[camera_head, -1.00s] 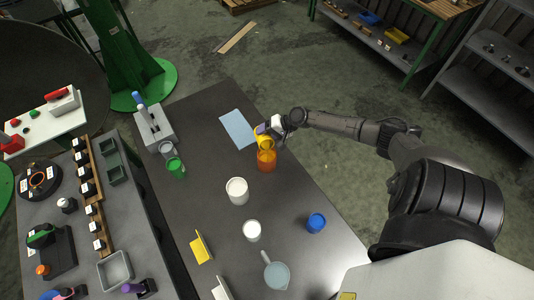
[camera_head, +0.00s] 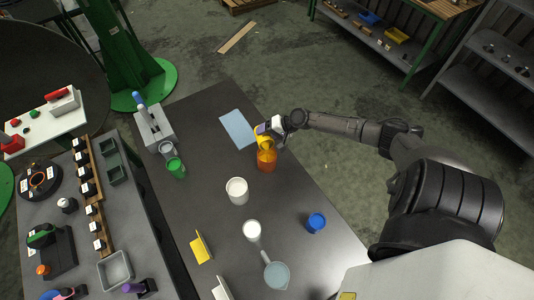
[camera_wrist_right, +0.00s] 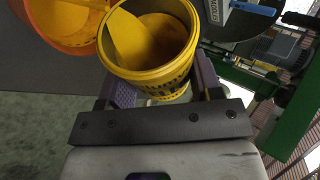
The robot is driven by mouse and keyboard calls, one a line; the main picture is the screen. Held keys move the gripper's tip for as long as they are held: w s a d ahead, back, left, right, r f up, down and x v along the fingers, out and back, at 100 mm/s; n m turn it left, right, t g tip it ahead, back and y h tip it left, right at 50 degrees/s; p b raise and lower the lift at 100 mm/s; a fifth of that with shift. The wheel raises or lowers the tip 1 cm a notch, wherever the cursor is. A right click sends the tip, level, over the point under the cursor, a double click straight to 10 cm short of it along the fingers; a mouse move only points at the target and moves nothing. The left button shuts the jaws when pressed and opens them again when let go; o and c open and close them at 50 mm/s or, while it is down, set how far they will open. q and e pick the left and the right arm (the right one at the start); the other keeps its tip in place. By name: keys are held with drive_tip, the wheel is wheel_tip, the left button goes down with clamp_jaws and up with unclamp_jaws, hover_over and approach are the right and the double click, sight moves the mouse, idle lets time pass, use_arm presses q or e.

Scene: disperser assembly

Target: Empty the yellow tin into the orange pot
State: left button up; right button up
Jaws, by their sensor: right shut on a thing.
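The yellow tin (camera_head: 262,138) is held by my right gripper (camera_head: 271,128), tilted at the far rim of the orange pot (camera_head: 267,162). In the right wrist view the purple fingers of my right gripper (camera_wrist_right: 163,88) are shut around the sides of the yellow tin (camera_wrist_right: 152,77). A bright yellow mass lies inside the tin along the side toward the pot; whether it is flowing is unclear. The orange pot (camera_wrist_right: 75,39) stands just left of the tin there, cut off by the frame, with orange-yellow showing inside. The pot stands upright on the dark table. My left gripper is out of view.
A light blue sheet (camera_head: 238,129) lies left of the tin. A green cup (camera_head: 176,168), white containers (camera_head: 237,191), a blue cup (camera_head: 316,222) and a handled pan (camera_head: 276,275) stand apart on the table. The table between the pot and the blue cup is clear.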

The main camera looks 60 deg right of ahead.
idle(0.6)
drive_tip(key=shift+s+a+f, duration=0.1)
drive_tip(key=shift+a+f, duration=0.05)
idle(0.5)
drive_tip(key=shift+f+n+t+h+b, duration=0.1)
drive_tip(key=shift+n+t+h+b, duration=0.2)
drive_tip(key=shift+t+h+b, duration=0.1)
idle(0.3)
drive_tip(key=shift+a, duration=0.1)
idle(0.6)
drive_tip(key=shift+s+t, duration=0.2)
drive_tip(key=shift+t, duration=0.2)
